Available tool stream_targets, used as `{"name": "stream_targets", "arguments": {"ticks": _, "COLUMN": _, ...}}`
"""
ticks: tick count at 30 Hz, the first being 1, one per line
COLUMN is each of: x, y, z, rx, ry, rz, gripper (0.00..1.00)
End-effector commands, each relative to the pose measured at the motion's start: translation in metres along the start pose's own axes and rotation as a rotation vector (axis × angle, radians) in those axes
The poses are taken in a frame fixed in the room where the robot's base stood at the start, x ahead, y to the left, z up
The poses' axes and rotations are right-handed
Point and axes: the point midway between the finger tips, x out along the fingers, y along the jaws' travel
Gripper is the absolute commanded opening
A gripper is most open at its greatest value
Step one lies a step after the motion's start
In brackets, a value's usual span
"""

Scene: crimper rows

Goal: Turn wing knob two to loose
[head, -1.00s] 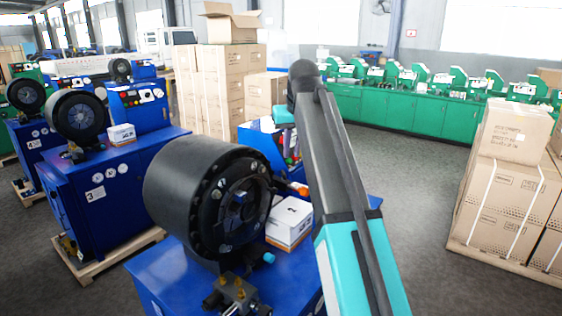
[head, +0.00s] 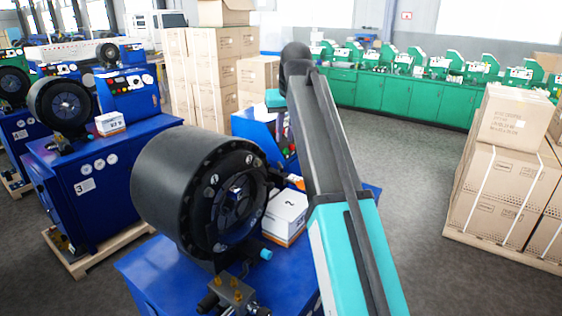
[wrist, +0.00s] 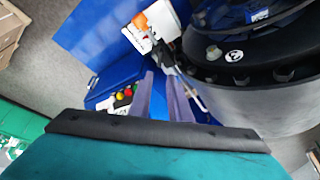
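A large black crimper head (head: 190,190) sits on a blue machine in front of me. A small light-blue knob (head: 266,254) shows low beside its front face. No part is clearly marked as wing knob two, and I cannot tell its turn position. In the wrist view my gripper (wrist: 162,75) has two grey-purple fingers apart with a gap between them. A small dark fitting (wrist: 164,56) lies just beyond the fingertips, beside the crimper's black rim (wrist: 240,72); contact is unclear. In the head view my gripper is mostly hidden behind my arm.
A white box labelled 2 (head: 286,216) stands right beside the crimper head. A blue control box (wrist: 115,95) with coloured buttons is close to my fingers. Another blue crimper machine (head: 98,175) stands left. Stacked cartons (head: 505,185) stand right, with open floor before them.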

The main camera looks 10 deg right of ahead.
Motion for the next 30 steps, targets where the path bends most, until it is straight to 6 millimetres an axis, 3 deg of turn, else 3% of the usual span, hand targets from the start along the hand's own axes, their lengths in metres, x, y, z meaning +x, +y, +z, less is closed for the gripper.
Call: {"name": "stream_targets", "arguments": {"ticks": 30, "x": 0.101, "y": 0.001, "z": 0.001, "rx": 0.001, "ry": -0.002, "rz": 0.000, "gripper": 0.17}}
